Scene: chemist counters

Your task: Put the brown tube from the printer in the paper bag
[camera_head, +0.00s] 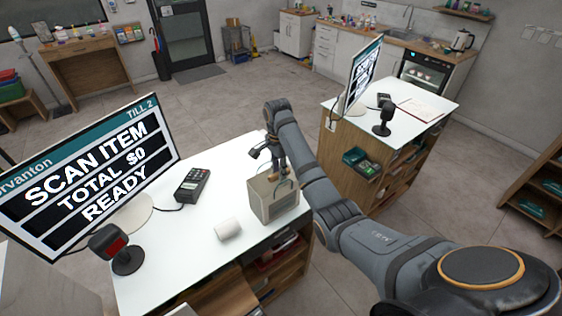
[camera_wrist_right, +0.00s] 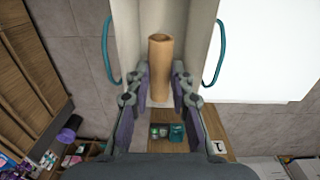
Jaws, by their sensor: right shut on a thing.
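The brown tube (camera_wrist_right: 160,65) is between the fingers of my right gripper (camera_wrist_right: 162,72), which is shut on it, in the right wrist view. The paper bag (camera_head: 273,205) stands upright on the near white counter (camera_head: 160,280). My right gripper (camera_head: 277,167) is just above the bag's open top in the head view. In the wrist view the bag's pale walls (camera_wrist_right: 128,30) and teal handles lie on both sides of the tube. I cannot tell how deep the tube sits in the opening. My left gripper is not in view. No printer is clearly identifiable.
A white roll (camera_head: 229,229) lies left of the bag. A card terminal (camera_head: 192,185), a till screen (camera_head: 90,175) and a scanner (camera_head: 118,248) stand farther left.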

